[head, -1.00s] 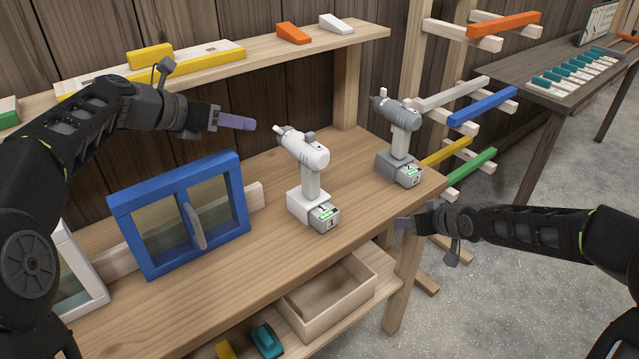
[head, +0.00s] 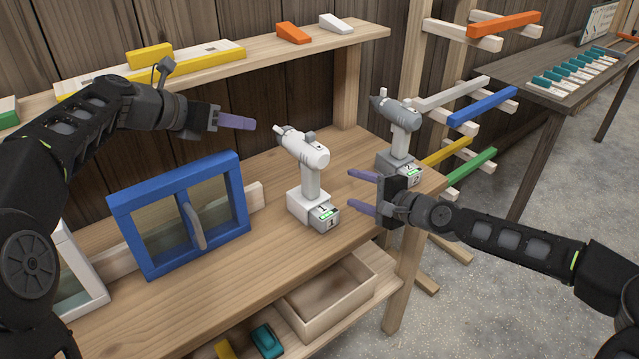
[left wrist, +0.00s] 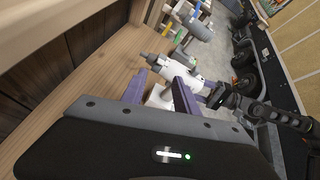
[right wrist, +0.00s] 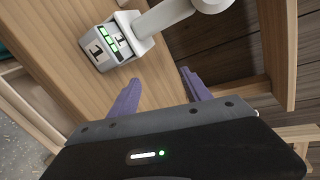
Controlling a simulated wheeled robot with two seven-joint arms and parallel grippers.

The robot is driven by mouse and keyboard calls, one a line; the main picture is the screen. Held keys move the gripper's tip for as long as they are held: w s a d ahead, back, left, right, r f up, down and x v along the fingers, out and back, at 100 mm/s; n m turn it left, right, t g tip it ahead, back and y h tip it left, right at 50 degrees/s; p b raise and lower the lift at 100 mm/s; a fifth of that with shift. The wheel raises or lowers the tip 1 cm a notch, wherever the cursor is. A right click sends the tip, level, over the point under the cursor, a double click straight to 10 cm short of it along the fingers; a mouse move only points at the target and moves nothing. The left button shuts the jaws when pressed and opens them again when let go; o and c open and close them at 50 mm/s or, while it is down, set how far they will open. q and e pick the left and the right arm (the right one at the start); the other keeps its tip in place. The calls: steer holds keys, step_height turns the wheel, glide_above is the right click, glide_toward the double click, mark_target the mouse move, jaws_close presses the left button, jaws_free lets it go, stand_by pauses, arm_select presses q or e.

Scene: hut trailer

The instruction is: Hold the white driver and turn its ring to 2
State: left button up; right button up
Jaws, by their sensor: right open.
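The white driver (head: 311,178) stands upright on the wooden bench, nose pointing left; its battery has a green light strip and a dark mark like a 1. It also shows in the left wrist view (left wrist: 160,97) and, in part, the right wrist view (right wrist: 150,22). The setting on its ring is too small to read. My left gripper (head: 250,125) is open and empty, left of the driver's nose at about its height. My right gripper (head: 358,191) is open and empty, right of the driver's handle and battery, fingers pointing toward it, apart from it.
A grey driver (head: 402,125) stands behind my right gripper at the bench's right end. A blue framed window (head: 180,268) stands left of the white driver. An open wooden box (head: 340,300) is below the bench's front edge. A shelf (head: 260,60) runs behind. Bare bench (head: 250,265) lies in front.

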mark_target(299, 168)
steer(key=a+r+m+y, duration=0.1)
steer(key=a+m, duration=0.1)
steer(key=m, duration=0.2)
steer(key=s+a+r+m+t+y, duration=0.1)
steer(key=a+m, duration=0.1)
steer(key=m, duration=0.1)
steer(key=s+a+r+m+y, duration=0.1)
steer(key=a+m, duration=0.1)
steer(key=m, duration=0.2)
steer(key=shift+s+a+r+m+t, duration=0.2)
steer(key=shift+a+r+m+t, duration=0.1)
steer(key=shift+a+r, duration=0.05)
steer(key=m, duration=0.1)
steer(key=a+m, duration=0.1)
steer(key=w+m, duration=0.1)
steer(key=shift+a+f+t+h, duration=0.25)
steer(key=shift+a+t+h, duration=0.05)
steer(key=shift+a+t, duration=0.1)
steer(key=shift+w+a+f+m, duration=0.2)
steer(key=shift+w+f+m, duration=0.1)
steer(key=shift+w+m, duration=0.1)
steer(key=shift+x, duration=3.9)
jaws_close()
